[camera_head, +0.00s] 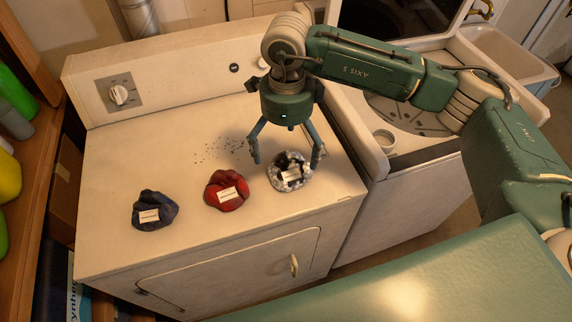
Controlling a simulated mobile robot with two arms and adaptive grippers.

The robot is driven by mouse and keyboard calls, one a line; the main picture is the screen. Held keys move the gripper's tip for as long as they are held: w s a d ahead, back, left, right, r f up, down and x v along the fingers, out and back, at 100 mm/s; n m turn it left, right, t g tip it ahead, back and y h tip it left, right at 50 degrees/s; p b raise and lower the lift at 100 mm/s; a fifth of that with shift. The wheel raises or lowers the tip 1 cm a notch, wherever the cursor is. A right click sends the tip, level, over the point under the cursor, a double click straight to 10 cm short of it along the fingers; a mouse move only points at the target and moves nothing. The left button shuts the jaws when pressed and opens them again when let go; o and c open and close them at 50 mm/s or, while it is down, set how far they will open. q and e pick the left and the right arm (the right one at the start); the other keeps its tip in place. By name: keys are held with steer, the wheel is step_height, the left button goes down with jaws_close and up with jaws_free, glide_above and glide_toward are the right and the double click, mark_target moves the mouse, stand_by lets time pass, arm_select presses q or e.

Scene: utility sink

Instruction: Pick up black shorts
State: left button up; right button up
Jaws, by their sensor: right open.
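Three bundled pieces of cloth with white labels lie in a row on the white machine top (120,180). The left one is dark blue-grey (155,222), the middle one red (226,203), the right one black and white patterned (302,184). The label text is too small to read, so I cannot tell for sure which is the black shorts. My right gripper (286,162) points down with its fingers spread. In the picture its fingertips lie on either side of the patterned bundle's upper part; I cannot tell whether they touch it. My left gripper is out of view.
A back panel with a knob (119,95) borders the machine top. An open washer (352,125) stands close on the right, with a sink (510,58) beyond. Shelves with bottles (8,178) are at the left. The machine top is mostly clear around the bundles.

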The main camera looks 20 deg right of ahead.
mark_target(288, 166)
step_height(288, 166, down, 3)
steer(key=shift+r+p, duration=0.1)
steer(key=shift+p, duration=0.25)
steer(key=shift+f+p, duration=0.25)
steer(key=shift+p, duration=0.1)
steer(key=f, duration=0.1)
steer(key=f+p, duration=0.2)
steer(key=shift+w+d+f, duration=0.2)
steer(key=shift+d+f, duration=0.1)
steer(key=shift+w+f, duration=0.1)
steer(key=shift+f, duration=0.5)
steer(key=c, duration=1.4)
steer(key=shift+r, duration=0.1)
steer(key=shift+c, duration=0.2)
